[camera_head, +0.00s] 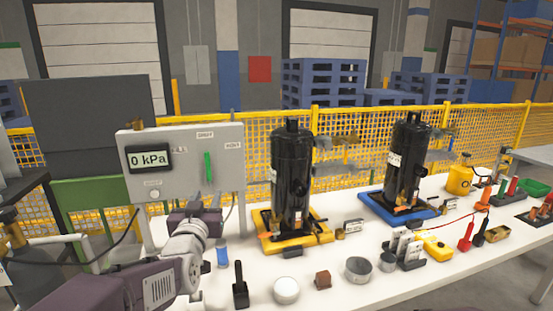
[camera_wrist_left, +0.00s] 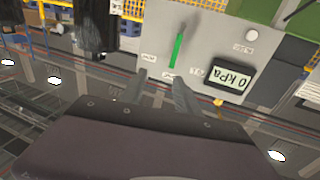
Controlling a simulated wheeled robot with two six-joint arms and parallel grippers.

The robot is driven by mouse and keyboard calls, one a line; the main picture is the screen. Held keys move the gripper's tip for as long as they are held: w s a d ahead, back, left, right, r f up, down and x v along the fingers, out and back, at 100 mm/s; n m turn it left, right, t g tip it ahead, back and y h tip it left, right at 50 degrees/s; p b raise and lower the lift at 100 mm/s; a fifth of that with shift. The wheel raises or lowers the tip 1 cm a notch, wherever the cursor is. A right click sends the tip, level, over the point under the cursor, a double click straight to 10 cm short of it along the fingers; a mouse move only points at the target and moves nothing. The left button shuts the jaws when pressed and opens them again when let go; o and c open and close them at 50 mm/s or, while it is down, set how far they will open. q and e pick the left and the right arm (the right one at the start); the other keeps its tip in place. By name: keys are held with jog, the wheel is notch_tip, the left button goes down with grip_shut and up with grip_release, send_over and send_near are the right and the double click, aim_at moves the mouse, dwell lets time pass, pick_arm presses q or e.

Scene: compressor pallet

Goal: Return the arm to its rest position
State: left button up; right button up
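My left arm comes in from the lower left in the head view. Its gripper (camera_head: 204,203) is in front of the lower part of the grey control panel (camera_head: 220,150). In the left wrist view, its two fingers (camera_wrist_left: 161,79) stand apart with nothing between them. The panel (camera_wrist_left: 205,55) shows upside down there, with the green lever (camera_wrist_left: 178,50) and the 0 kPa display (camera_wrist_left: 231,77) beyond the fingertips. In the head view the green lever (camera_head: 208,167) is upright, above the gripper and right of the display (camera_head: 149,159). My right gripper is not in view.
A black compressor stands on a yellow tray (camera_head: 318,238), another on a blue tray (camera_head: 427,212). A black-handled tool (camera_head: 240,286), a white round part (camera_head: 286,290) and a metal cup (camera_head: 359,269) are on the white table's near side. A yellow mesh fence (camera_head: 345,135) runs behind.

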pick_arm(q)
jog(key=s+f+g+b, duration=0.3)
jog(key=s+f+g, duration=0.3)
jog(key=s+f, duration=0.6)
jog(key=s+f+g+h+b, duration=0.1)
jog(key=s+f+g+b, duration=0.5)
jog(key=f, duration=1.1)
jog(key=s+f+g+b, duration=0.1)
jog(key=s+f+g, duration=0.4)
jog(key=s+f, duration=0.75)
notch_tip(320, 180, up, 25)
jog(key=w+p, duration=0.1)
jog(key=p, duration=2.4)
jog(key=shift+w+f+p, duration=0.15)
jog(key=shift+w+p, duration=0.15)
